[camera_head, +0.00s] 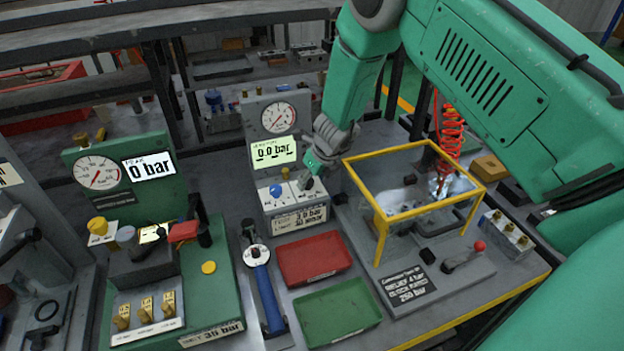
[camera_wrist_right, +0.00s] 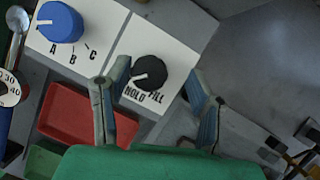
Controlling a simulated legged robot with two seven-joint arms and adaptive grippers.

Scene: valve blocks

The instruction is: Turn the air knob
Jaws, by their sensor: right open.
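A black knob (camera_wrist_right: 150,71) with a white pointer line sits on a white plate marked HOLD and FILL. A blue knob (camera_wrist_right: 60,22) marked A, B, C is on the plate to its left; the blue knob also shows in the head view (camera_head: 275,190). My right gripper (camera_head: 312,170) is at the front of the gauge unit, right of the blue knob. In the wrist view my right gripper (camera_wrist_right: 156,82) is open, with a finger on either side of the black knob. I cannot tell whether they touch it. My left gripper is out of view.
The gauge unit (camera_head: 275,117) reads 0.0 bar. A red tray (camera_head: 314,258) and a green tray (camera_head: 338,312) lie in front of it. A yellow-framed clear guard (camera_head: 385,208) stands close on the right. A green gauge block (camera_head: 117,185) reading 0 bar stands on the left.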

